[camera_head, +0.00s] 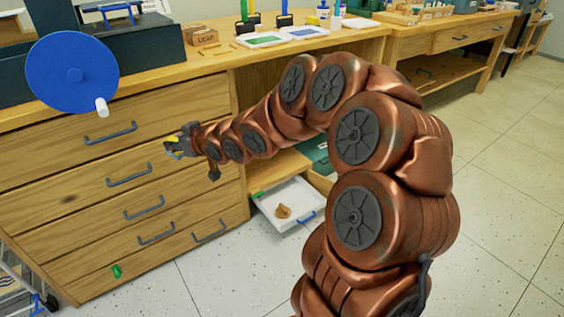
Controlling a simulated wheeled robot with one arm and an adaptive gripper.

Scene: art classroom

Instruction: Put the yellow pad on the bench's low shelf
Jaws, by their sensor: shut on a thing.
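My gripper (180,147) is in front of the drawer fronts at the left. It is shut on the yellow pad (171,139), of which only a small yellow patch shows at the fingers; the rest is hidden. The wooden bench (210,70) has an open bay right of its drawers. A low shelf (272,168) shows in that bay, to the right of my gripper and partly hidden by my arm.
A white tray (307,205) with a brown object (283,211) sits low in the bay. A teal item (320,158) is behind my arm. A blue disc (72,75) stands out at upper left. Floor at right is clear.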

